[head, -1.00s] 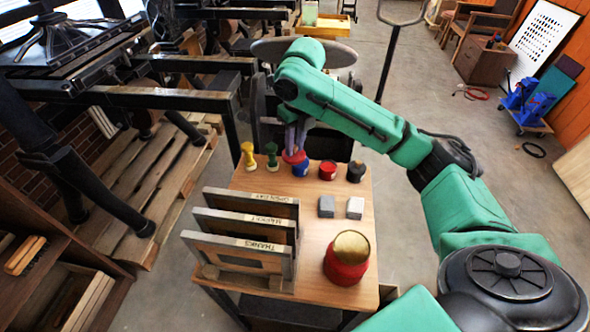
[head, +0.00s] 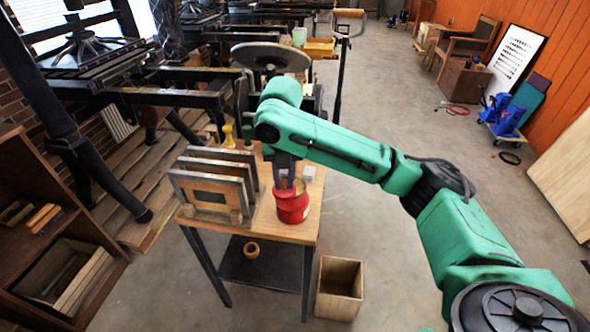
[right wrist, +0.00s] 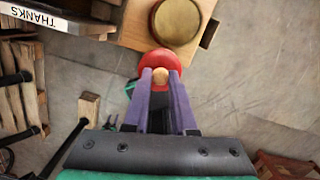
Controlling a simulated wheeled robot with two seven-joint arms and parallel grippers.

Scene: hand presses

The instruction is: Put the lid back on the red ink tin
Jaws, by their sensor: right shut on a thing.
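The red ink tin (head: 293,212) stands near the front right corner of the small table. In the right wrist view it (right wrist: 176,20) shows from above as a dark red rim around a golden-brown top face. My right gripper (right wrist: 161,77) is shut on the wooden knob of a red round lid (right wrist: 160,55). In the right wrist view the lid is beside the tin, over the table's edge, not centred on it. In the head view my right gripper (head: 285,180) is at the tin; its fingertips and the lid are hard to separate from the tin's red. My left gripper is not in view.
Upright frames (head: 212,188) stand left of the tin on the table (head: 262,222). A yellow stamp handle (head: 228,135) and a pale block (head: 309,172) are farther back. An open wooden bin (head: 340,288) stands on the floor at the table's front right.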

